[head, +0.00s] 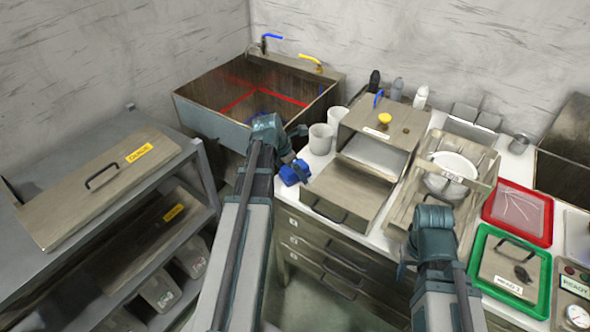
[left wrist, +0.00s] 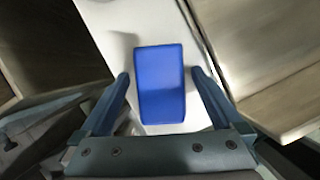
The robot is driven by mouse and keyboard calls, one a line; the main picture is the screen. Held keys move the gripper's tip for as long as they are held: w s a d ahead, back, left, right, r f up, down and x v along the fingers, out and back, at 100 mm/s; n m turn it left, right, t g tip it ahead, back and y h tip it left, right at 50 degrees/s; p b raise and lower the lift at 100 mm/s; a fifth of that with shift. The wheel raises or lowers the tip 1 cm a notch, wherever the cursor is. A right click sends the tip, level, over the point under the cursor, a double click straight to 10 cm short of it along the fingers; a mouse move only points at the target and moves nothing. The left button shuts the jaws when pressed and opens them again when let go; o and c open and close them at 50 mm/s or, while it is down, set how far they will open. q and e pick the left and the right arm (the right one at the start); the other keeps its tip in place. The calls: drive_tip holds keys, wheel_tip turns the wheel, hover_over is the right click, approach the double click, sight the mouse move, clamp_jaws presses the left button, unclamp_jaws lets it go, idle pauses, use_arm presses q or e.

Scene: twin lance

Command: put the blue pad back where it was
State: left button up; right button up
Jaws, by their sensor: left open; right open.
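The blue pad (head: 295,172) lies at the left end of the white worktop, beside the drop-front box. In the left wrist view the blue pad (left wrist: 160,85) appears as a blue block lying between the two fingers, with a gap on each side. My left gripper (left wrist: 160,76) is open around it and does not hold it. In the head view my left gripper (head: 292,158) is at the pad, partly hidden by its own wrist. My right gripper (head: 404,262) is open and empty, low in front of the drawers and the wooden crate.
The metal box (head: 385,133) has its flap (head: 340,190) folded down right of the pad. Two white cups (head: 320,139) stand behind the pad. A sink (head: 225,105) with red lines is at the back left.

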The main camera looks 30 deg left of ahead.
use_arm(q)
drive_tip(key=shift+r, duration=0.15)
drive_tip(key=p+v, duration=1.1)
drive_tip(key=v, duration=0.1)
drive_tip(key=s+d+m+g+y, duration=0.1)
drive_tip(key=s+d+m, duration=0.3)
drive_tip(key=d+m, duration=0.6)
drive_tip(key=s+d+f+m+g+y, duration=0.1)
drive_tip(key=s+d+m, duration=0.3)
drive_tip(key=d+m, duration=0.7)
drive_tip(key=s+d+m+g+y, duration=0.1)
drive_tip(key=s+d+m, duration=0.3)
drive_tip(key=d+m, duration=0.7)
drive_tip(key=shift+s+d+f+m+g, duration=0.25)
drive_tip(key=shift+m+g, duration=0.35)
drive_tip(key=shift+m, duration=0.6)
